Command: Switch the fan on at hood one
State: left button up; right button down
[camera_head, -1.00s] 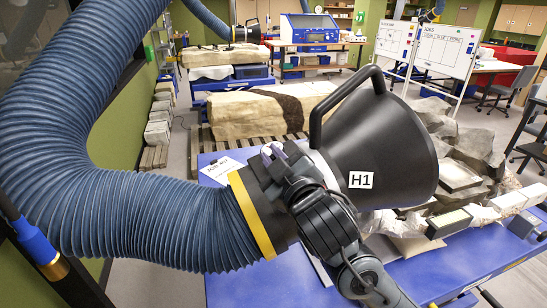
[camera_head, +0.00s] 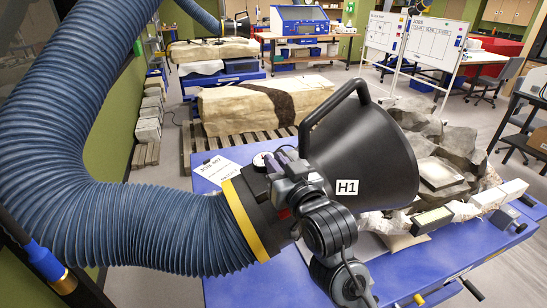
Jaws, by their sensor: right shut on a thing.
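Hood one is a black cone (camera_head: 368,150) with a white H1 label (camera_head: 347,187) and a loop handle on top. Its black collar (camera_head: 247,190) joins a thick blue ribbed hose (camera_head: 150,225) at a yellow band. A small round pale-topped knob (camera_head: 262,160) sits on top of the collar. My left gripper is not in view.
Below the hood is a blue table (camera_head: 420,270) with grey rocks (camera_head: 455,140), a small box with a dark face (camera_head: 432,220) and a paper sheet (camera_head: 220,172). A pale block (camera_head: 225,110) lies on a pallet behind. Whiteboards (camera_head: 432,40) stand further back.

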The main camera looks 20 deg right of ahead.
jog(key=shift+d+m, duration=0.15)
jog(key=shift+m, duration=0.45)
jog(key=shift+p, duration=0.3)
jog(key=c, duration=1.2)
grip_release()
jog(key=shift+d, duration=0.1)
jog(key=shift+s, duration=0.1)
